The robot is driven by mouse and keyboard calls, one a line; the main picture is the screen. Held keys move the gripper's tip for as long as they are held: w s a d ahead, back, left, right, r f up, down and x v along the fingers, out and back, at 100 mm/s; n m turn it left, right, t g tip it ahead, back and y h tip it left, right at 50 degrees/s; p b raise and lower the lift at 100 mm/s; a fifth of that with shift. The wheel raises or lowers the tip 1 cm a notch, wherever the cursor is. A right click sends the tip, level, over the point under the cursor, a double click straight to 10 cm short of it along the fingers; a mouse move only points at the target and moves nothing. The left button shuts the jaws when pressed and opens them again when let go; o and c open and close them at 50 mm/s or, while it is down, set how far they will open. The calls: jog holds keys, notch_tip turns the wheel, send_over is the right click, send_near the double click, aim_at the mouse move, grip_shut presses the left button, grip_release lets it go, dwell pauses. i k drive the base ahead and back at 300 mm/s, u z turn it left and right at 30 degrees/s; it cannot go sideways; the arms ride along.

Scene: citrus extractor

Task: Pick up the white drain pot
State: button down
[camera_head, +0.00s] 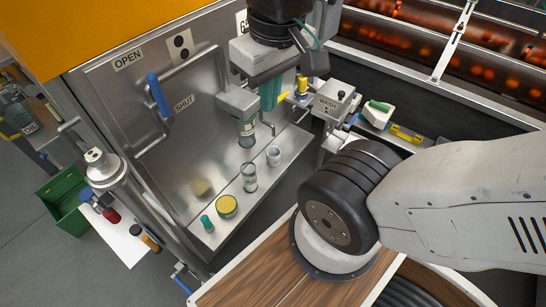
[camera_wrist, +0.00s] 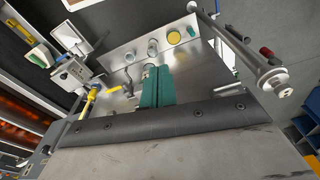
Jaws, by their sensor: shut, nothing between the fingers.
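The white drain pot (camera_head: 273,156) looks like a small pale cup. It stands upright on the steel ledge, at the far end of a row of small items. In the wrist view the pot (camera_wrist: 129,57) is left of and beyond my fingertips. My gripper (camera_head: 270,104) hangs above the ledge in front of the steel panel, apart from the pot. Its teal fingers (camera_wrist: 157,72) are together in the wrist view, with nothing held between them.
A glass jar (camera_head: 249,178), a yellow-topped round tin (camera_head: 227,206) and a teal item (camera_head: 206,223) share the ledge (camera_head: 208,238). A glass cylinder (camera_head: 246,132) is mounted on the panel near my fingers. The WASH unit (camera_head: 333,100) stands to the right.

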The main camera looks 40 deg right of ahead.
aim_at(273, 154)
jog(key=z, duration=1.75)
jog(key=k, duration=0.4)
jog(key=u, duration=0.35)
